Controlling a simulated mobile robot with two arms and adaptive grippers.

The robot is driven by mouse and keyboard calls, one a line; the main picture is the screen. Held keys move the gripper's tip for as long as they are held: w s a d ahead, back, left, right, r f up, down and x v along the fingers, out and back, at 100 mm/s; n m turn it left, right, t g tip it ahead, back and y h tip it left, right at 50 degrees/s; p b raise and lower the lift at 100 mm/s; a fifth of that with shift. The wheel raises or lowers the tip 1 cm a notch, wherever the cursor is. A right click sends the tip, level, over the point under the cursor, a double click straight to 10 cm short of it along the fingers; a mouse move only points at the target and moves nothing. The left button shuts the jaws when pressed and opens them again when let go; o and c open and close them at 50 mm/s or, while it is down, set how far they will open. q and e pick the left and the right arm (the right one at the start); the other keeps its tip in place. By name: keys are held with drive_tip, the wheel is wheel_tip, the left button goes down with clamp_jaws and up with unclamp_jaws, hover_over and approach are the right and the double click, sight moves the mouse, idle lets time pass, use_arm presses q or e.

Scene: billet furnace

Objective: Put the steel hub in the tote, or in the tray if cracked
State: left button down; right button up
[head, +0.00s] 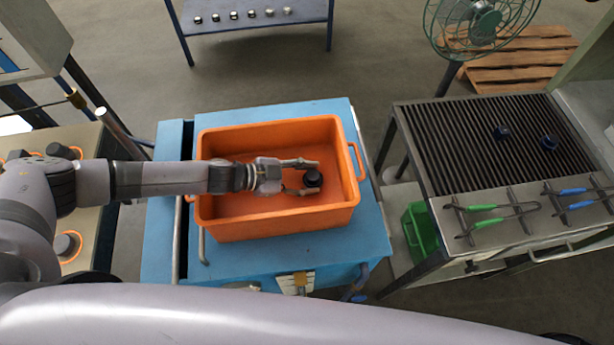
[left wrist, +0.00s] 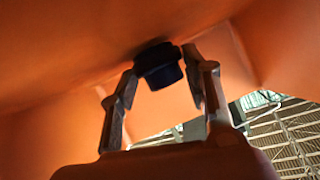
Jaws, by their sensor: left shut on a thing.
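The steel hub (head: 313,179) is a small dark, short cylinder. My left gripper (head: 309,177) is shut on it, one finger on each side, inside the orange tote (head: 270,228). The left wrist view shows the hub (left wrist: 158,68) between the two fingertips, with orange tote walls around it. I cannot tell whether the hub touches the tote floor. No crack can be made out on its dark surface. I cannot identify a tray with certainty. My right gripper is not in view.
The tote stands on a blue cart (head: 345,255). To the right, a ribbed grate table (head: 470,140) bears two dark pieces, green-handled tongs (head: 485,223) and blue-handled tongs (head: 575,191). A green bin (head: 421,230) sits beside it. A rear bench (head: 250,22) holds several small parts.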

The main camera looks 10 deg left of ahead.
use_arm(q)
drive_tip(key=shift+f, duration=0.1)
drive_tip(key=shift+f, duration=0.15)
drive_tip(key=c, duration=0.9)
unclamp_jaws()
